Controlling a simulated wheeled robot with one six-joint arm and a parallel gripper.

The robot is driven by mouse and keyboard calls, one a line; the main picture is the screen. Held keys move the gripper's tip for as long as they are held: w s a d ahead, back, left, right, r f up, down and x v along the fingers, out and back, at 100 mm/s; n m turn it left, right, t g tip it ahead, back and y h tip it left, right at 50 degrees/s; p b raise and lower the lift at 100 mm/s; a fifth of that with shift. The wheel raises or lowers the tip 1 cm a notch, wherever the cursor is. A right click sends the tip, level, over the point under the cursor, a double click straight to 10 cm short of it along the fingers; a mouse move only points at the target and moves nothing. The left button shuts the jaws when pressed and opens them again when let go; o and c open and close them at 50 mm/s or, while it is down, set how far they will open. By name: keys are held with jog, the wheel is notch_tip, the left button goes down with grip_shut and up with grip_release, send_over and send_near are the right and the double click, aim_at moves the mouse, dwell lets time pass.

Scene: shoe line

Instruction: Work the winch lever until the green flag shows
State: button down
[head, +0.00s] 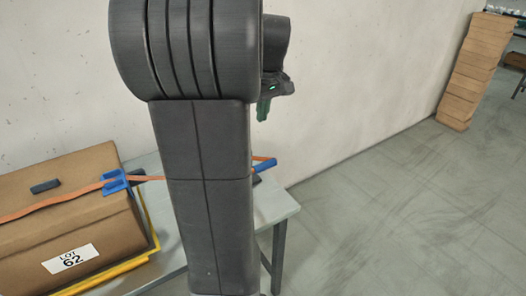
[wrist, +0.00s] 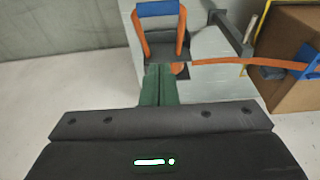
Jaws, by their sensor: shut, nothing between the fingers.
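The winch lever is an orange U-shaped frame (wrist: 140,38) with a blue handle bar (wrist: 158,8) across its far end in the wrist view. In the head view its blue handle (head: 265,165) shows just right of my arm, which hides most of the winch. An orange strap (wrist: 235,62) runs from the winch to the cardboard box (wrist: 292,40). My gripper's green fingers (wrist: 158,85) are together and empty, on the near side of the lever in the wrist view. In the head view my gripper (head: 264,110) hangs above the handle, apart from it. I can make out no flag.
The box (head: 95,215), labelled LOT 62, has a blue strap guard (head: 115,182) and sits by a yellow rail (head: 120,268) on a grey table (head: 274,207). A grey upright post (wrist: 247,35) stands beside the winch. Floor at right is clear up to stacked cartons (head: 475,70).

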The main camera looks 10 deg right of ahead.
notch_tip(320, 180, down, 13)
jog(key=shift+s+f+p, duration=0.1)
jog(key=shift+s+p, duration=0.05)
jog(key=shift+p, duration=0.3)
jog(key=shift+d, duration=0.1)
